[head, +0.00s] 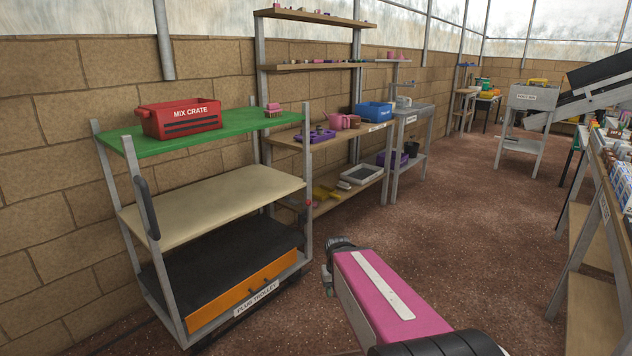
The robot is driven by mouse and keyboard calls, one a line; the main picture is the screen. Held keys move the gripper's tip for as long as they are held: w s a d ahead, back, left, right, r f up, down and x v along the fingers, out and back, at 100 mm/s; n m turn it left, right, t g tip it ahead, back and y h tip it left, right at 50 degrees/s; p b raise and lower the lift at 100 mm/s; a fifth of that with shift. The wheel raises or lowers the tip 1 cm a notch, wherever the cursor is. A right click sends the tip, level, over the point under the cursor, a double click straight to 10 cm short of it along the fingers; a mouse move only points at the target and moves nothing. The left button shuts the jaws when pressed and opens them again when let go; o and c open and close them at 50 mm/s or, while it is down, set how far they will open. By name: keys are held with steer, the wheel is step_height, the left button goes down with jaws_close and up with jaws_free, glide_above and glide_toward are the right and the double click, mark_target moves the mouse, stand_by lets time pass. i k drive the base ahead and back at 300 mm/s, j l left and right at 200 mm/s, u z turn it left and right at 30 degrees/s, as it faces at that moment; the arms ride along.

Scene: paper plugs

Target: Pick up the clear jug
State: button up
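I cannot make out a clear jug in the head view. A pink jug-like vessel (345,121) stands on the wooden bench (358,130) along the wall, but it looks opaque. A small pale item (404,101) sits on the grey metal table farther along; it is too small to identify. My arm reaches in from the lower right, with its dark end (338,246) over the floor in front of the trolley and bench. The gripper's fingers are mostly hidden behind the pink arm link, so I cannot tell their opening or whether they hold anything.
The bench also holds a blue bin (374,111) and a purple tray (316,137). A crowded table (606,200) stands at right. Brown floor lies open between.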

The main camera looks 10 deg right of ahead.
mark_target(401, 101)
steer(key=i+l+z, duration=0.2)
steer(key=i+z, duration=0.2)
steer(key=i, duration=0.15)
steer(key=i+z, duration=0.4)
steer(key=i, duration=0.15)
steer(key=i+z, duration=0.45)
steer(key=i+j+u, duration=0.15)
steer(key=i+u, duration=0.15)
steer(key=i, duration=0.7)
steer(key=i+l+u, duration=0.1)
steer(key=i+u, duration=0.2)
steer(key=i, duration=0.7)
steer(key=i+l+z, duration=0.15)
steer(key=i+l, duration=0.55)
steer(key=i, duration=0.1)
